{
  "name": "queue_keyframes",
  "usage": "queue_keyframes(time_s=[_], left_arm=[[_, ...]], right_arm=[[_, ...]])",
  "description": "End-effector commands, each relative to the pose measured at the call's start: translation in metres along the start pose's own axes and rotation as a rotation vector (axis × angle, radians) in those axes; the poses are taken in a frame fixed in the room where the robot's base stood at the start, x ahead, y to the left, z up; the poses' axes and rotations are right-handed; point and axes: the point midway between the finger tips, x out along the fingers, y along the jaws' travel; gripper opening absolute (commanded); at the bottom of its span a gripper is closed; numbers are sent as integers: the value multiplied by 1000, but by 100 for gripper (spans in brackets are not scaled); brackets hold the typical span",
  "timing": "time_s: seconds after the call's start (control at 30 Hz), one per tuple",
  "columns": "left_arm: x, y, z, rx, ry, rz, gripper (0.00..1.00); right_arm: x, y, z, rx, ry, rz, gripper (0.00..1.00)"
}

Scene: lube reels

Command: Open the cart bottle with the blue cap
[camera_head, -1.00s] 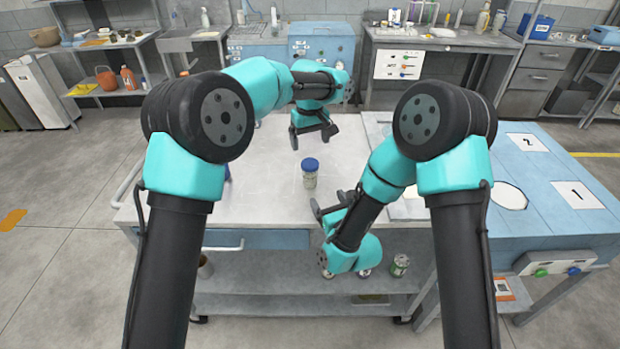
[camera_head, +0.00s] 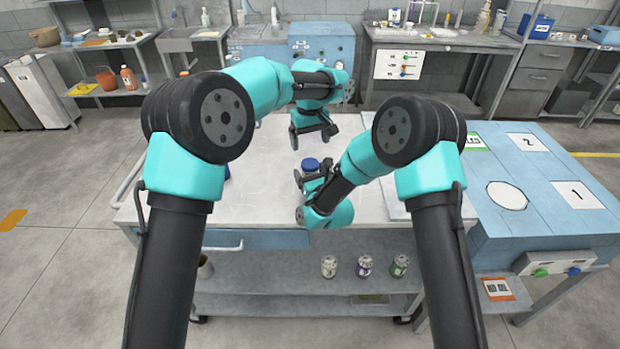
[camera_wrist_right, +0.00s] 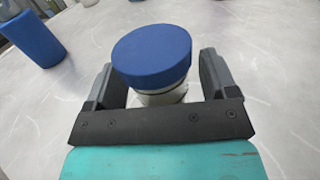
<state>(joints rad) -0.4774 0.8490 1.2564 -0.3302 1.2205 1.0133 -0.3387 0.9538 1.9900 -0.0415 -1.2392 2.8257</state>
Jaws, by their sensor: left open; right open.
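The bottle with the blue cap (camera_head: 310,164) stands upright on the cart top (camera_head: 265,205). In the head view my right gripper hides most of it below the cap. In the right wrist view the blue cap (camera_wrist_right: 152,55) sits on the bottle's pale neck (camera_wrist_right: 163,95). My right gripper (camera_head: 312,178) is open, with one finger on each side of the bottle just below the cap; I cannot tell whether either finger touches. My left gripper (camera_head: 314,136) is open and empty above the far part of the cart top, behind the bottle.
Another blue object (camera_wrist_right: 35,37) stands at the upper left in the right wrist view. Several small jars (camera_head: 364,266) stand on the cart's lower shelf. A blue table (camera_head: 540,205) with numbered plates adjoins on the right.

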Motion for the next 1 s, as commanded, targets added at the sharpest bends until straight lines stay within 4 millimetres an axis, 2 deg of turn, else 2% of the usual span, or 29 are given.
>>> queue_keyframes(time_s=[0.27,1.0], left_arm=[[0,0,0,0,0,0,89],[0,0,0,0,0,0,89]], right_arm=[[1,0,0,0,0,0,79],[1,0,0,0,0,0,8]])
